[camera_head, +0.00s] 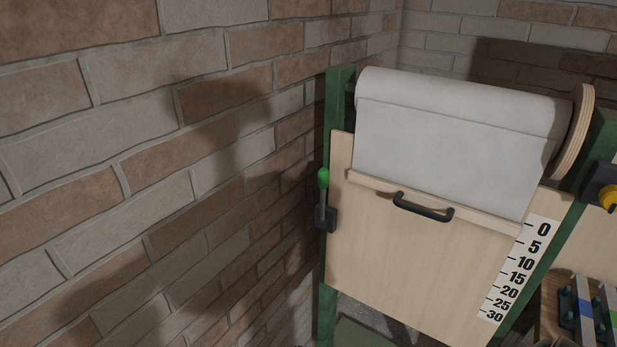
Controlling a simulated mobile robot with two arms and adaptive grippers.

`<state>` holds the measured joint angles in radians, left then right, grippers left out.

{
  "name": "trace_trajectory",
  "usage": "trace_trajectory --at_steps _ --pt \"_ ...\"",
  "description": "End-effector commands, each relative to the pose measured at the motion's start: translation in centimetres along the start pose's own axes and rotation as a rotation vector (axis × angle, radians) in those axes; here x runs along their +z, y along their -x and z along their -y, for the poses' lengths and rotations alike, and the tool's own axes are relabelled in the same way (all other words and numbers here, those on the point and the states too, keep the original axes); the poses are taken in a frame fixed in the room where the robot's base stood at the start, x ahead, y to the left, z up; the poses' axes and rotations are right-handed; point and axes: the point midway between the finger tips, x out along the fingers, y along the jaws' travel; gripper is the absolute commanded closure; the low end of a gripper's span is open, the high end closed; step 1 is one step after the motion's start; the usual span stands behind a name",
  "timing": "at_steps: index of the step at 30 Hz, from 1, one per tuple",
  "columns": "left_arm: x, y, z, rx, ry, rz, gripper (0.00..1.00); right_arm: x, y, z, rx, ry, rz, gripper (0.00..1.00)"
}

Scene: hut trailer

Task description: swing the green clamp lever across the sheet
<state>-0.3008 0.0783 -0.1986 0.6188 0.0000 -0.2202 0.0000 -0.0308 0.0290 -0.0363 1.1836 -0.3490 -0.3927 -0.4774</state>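The clamp lever with a green knob (323,178) stands upright at the left edge of the wooden board, on a dark mount (325,217). The white sheet (440,150) hangs from a roll (460,98) at the top of the frame and reaches down to a wooden bar (375,187) with a black handle (423,207). The lever is beside the sheet, not across it. Neither of my grippers is in the head view.
A brick wall (130,170) runs close along the left of the lever. A scale marked 0 to 30 (520,268) is on the board's right side. A yellow knob (608,198) and a rack of coloured tools (590,310) are at the right edge.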

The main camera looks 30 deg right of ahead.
Motion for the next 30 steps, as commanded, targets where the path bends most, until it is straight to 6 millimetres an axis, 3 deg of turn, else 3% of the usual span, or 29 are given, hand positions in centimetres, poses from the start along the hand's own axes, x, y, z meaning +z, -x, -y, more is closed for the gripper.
trace_trajectory --at_steps 1,3,6,9,12,15,18,30 --pt "-0.1 0.0 0.1 -0.001 0.000 -0.002 1.00 -3.9 0.6 -6.1 0.108 0.065 -0.042 1.00" --pt "-0.2 -0.1 0.2 -0.002 0.000 -0.004 1.00 -8.0 2.4 -13.6 0.251 0.160 -0.067 1.00" --pt "-0.3 -0.1 0.2 -0.002 0.000 -0.005 1.00 -12.2 6.5 -23.2 0.449 0.273 -0.061 1.00" --pt "-0.3 -0.1 0.2 -0.002 0.000 -0.005 1.00 -14.7 11.3 -30.6 0.616 0.351 -0.026 1.00" --pt "-0.3 -0.2 0.2 -0.002 0.000 -0.005 1.00 -15.9 15.5 -35.5 0.735 0.400 0.020 1.00" --pt "-0.3 -0.2 0.2 -0.002 -0.001 -0.005 1.00 -16.3 18.1 -38.1 0.803 0.425 0.055 1.00" --pt "-0.3 -0.2 0.2 -0.002 -0.001 -0.005 1.00 -16.4 19.3 -39.2 0.832 0.437 0.072 1.00" --pt "-0.2 0.0 0.1 -0.001 -0.003 -0.003 1.00 -16.5 19.2 -39.6 0.834 0.438 0.073 1.00"
